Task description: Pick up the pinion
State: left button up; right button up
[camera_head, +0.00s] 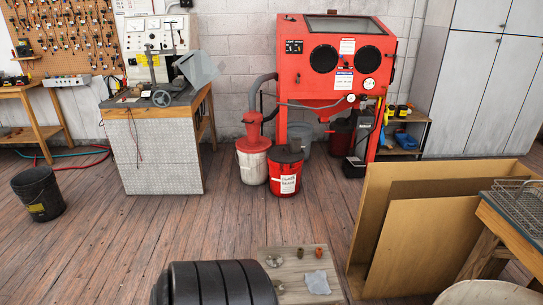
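No part is clearly recognisable as the pinion. Several small parts lie on a pale wooden board (296,270) at the bottom centre. They include a silvery metal piece (274,261) at its left, a small dark brown piece (300,253) and an orange-brown piece (318,253) at its back. Any of these is too small to identify. A light grey rag (317,282) lies at the board's right. The board's near end is cut off by the picture. Neither my left nor my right gripper is in view.
Cardboard sheets (405,225) lean at the right, beside a wooden bench (500,225) with a wire basket. A red blasting cabinet (335,60), test bench (155,150) and black bucket (38,193) stand farther back. The middle floor is clear.

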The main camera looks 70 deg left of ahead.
aim_at(319, 250)
jog(key=u, duration=1.95)
